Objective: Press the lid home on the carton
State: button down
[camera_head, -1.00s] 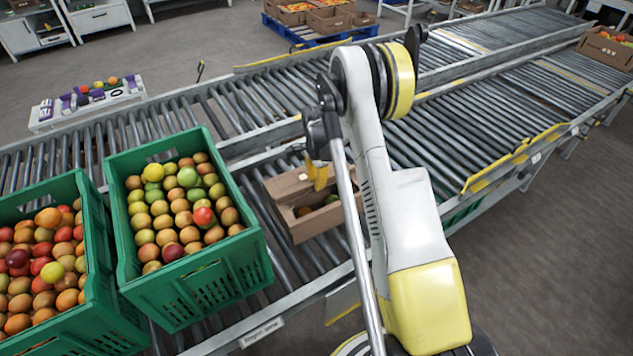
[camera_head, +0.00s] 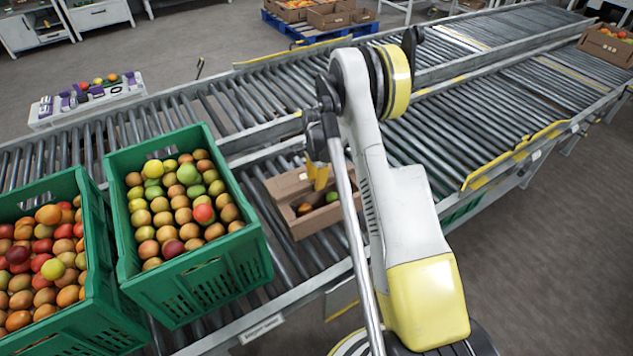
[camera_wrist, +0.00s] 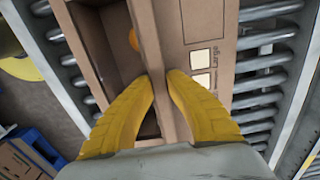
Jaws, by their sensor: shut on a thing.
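My gripper (camera_head: 318,175) reaches down at the carton, partly hidden by my arm. In the wrist view, my gripper's yellow fingers (camera_wrist: 161,82) are shut on a cardboard edge strip (camera_wrist: 147,35), seemingly the lid's. One orange tomato (camera_wrist: 133,40) shows in the opening left of the strip. A panel with white labels (camera_wrist: 201,58) lies right of it. I cannot tell how the lid is seated.
Conveyor rollers (camera_head: 455,110) to the right are mostly clear. Another carton (camera_head: 605,47) stands far right. A blue pallet with cartons (camera_head: 315,37) is behind the conveyor.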

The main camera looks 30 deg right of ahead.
jog(key=shift+f, duration=0.5)
dwell(0.5)
jog(key=c, duration=1.4)
grip_release()
jog(key=shift+c, duration=0.4)
jog(key=shift+c, duration=1.3)
jog(key=shift+r+p, duration=2)
jog(key=shift+r, duration=2.05)
